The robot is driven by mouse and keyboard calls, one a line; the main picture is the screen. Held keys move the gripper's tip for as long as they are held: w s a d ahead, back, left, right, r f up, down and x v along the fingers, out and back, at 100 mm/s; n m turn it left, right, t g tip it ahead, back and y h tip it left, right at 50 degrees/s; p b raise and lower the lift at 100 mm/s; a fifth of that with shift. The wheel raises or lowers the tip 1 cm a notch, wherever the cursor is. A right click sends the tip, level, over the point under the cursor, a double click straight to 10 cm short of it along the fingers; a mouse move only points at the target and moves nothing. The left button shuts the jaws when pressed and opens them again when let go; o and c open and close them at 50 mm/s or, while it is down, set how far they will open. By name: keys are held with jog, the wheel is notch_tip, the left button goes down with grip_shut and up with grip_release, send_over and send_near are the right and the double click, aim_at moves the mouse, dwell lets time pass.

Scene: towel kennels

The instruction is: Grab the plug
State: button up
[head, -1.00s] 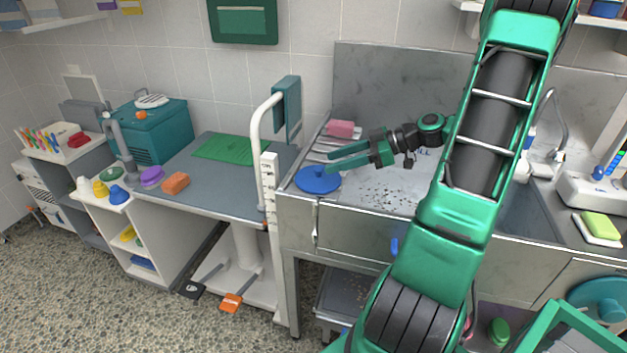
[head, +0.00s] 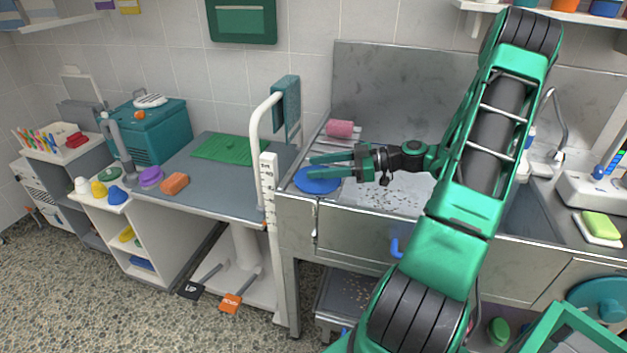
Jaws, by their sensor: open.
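The plug, a round blue disc (head: 316,187), lies flat on the left end of the steel sink unit. My gripper (head: 312,167) reaches in from the right with its two green fingers pointing left. The fingers are apart and stand over the back part of the disc. They partly cover it, and its raised knob is hard to make out behind them. I cannot tell whether the fingers touch the plug. Nothing shows held between them.
A pink roll (head: 340,129) lies just behind my gripper on the slatted part. Dark specks dot the basin floor (head: 400,190) to the right.

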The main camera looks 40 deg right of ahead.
aim_at(304, 176)
jog(key=shift+f+x, duration=0.2)
jog(key=shift+x, duration=1)
jog(key=shift+f+x, duration=0.15)
jog(key=shift+x, duration=1)
jog(key=shift+s, duration=0.15)
grip_shut()
jog(key=shift+r, duration=0.1)
